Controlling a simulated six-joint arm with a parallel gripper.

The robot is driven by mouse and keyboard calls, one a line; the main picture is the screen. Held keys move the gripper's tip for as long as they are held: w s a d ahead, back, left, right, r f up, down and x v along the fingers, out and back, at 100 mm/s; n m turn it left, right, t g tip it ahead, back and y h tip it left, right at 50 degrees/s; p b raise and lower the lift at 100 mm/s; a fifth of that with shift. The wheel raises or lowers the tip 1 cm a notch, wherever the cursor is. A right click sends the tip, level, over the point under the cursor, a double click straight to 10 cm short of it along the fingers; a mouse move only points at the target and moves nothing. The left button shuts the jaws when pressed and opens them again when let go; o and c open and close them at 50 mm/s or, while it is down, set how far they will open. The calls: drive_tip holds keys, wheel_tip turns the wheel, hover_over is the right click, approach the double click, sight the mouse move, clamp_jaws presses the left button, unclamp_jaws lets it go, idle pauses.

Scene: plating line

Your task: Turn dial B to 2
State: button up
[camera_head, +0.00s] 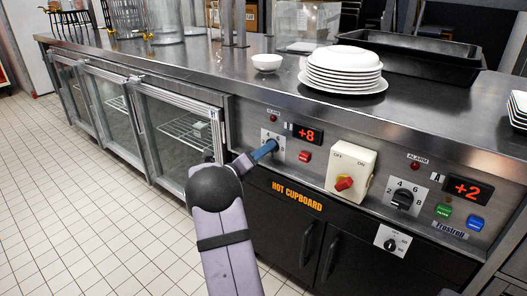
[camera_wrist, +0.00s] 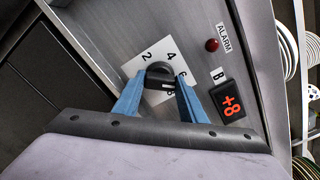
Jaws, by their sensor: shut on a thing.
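Dial B (camera_wrist: 158,71) is a black knob on a white plate with numbers, in the wrist view. Its white mark faces the 8 end of the scale. The display (camera_wrist: 230,101) beside the letter B reads +8 in red, and it also shows in the head view (camera_head: 308,134). My gripper (camera_wrist: 157,84) has its two blue fingers on either side of the knob, shut on it. In the head view my gripper (camera_head: 264,149) reaches the left dial's plate (camera_head: 268,133) and hides the knob.
A second dial (camera_head: 402,199) is farther right, with a display (camera_head: 467,189) reading +2. Stacked white plates (camera_head: 345,69) and a bowl (camera_head: 266,62) stand on the counter above.

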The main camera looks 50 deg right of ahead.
drive_tip(key=shift+s+f+n+p, duration=0.1)
drive_tip(key=shift+n+p, duration=3.4)
drive_tip(key=shift+n, duration=3)
drive_tip(key=shift+f+n+p, duration=0.1)
drive_tip(key=shift+n+p, duration=3.35)
drive_tip(key=shift+n, duration=3.05)
drive_tip(key=o, duration=1.1)
drive_tip(key=shift+c, duration=0.2)
drive_tip(key=shift+a, duration=0.1)
drive_tip(key=a, duration=0.7)
drive_tip(key=shift+a, duration=0.1)
